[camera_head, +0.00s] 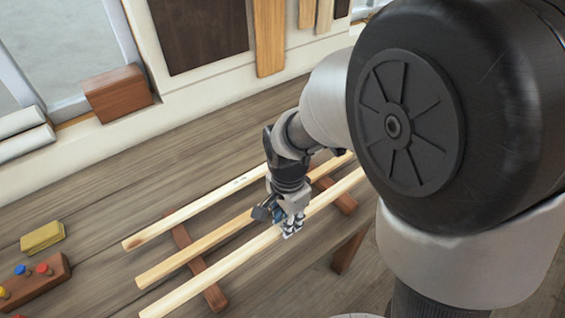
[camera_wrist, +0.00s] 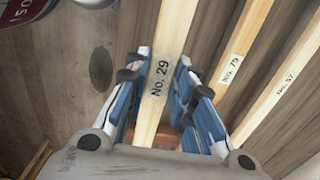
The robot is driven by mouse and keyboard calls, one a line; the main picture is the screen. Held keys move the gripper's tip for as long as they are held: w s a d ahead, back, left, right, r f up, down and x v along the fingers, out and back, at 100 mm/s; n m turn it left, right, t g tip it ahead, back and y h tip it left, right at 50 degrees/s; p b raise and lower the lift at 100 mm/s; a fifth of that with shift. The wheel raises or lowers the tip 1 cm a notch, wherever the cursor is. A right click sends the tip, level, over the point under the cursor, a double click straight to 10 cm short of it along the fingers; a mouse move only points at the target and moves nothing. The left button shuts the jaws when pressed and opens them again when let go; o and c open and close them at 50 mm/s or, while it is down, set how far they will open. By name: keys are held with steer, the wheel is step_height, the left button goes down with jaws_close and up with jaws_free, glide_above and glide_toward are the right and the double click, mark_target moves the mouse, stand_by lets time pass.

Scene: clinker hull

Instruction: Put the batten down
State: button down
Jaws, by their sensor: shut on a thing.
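My gripper (camera_head: 291,231) points down at the batten nearest me and is shut on it around its middle. It is a long pale batten (camera_head: 205,273), and in the wrist view it is marked "No. 29" (camera_wrist: 172,35) and lies between my blue-sided fingers (camera_wrist: 162,78). It runs parallel to two other battens. I cannot tell whether it touches the supports or hangs just above them. The middle batten (camera_head: 190,257) is marked "No. 75" (camera_wrist: 238,55). The farthest batten (camera_head: 185,213) is marked "No. 57" (camera_wrist: 285,88).
Dark reddish cross supports (camera_head: 205,278) lie under the battens, with another support (camera_head: 335,196) at the right. A wooden block with coloured pegs (camera_head: 40,282) and a yellow block (camera_head: 42,237) are at the left. A brown box (camera_head: 118,93) stands by the window.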

steer(key=shift+f+b, duration=0.95)
steer(key=shift+f, duration=2.65)
steer(key=shift+f, duration=0.1)
steer(key=c, duration=1.4)
jaws_free()
steer(key=shift+o, duration=0.2)
step_height(320, 180, up, 12)
steer(key=p, duration=0.3)
steer(key=shift+p, duration=0.4)
steer(key=shift+d+r, duration=0.2)
steer(key=shift+r, duration=0.3)
steer(key=s+d+r+n+t, duration=0.4)
steer(key=s+d+r+n, duration=0.6)
steer(key=s+r+n, duration=0.1)
steer(key=shift+s+d+r+t, duration=0.3)
steer(key=shift+s+r, duration=0.6)
steer(key=shift+s, duration=0.35)
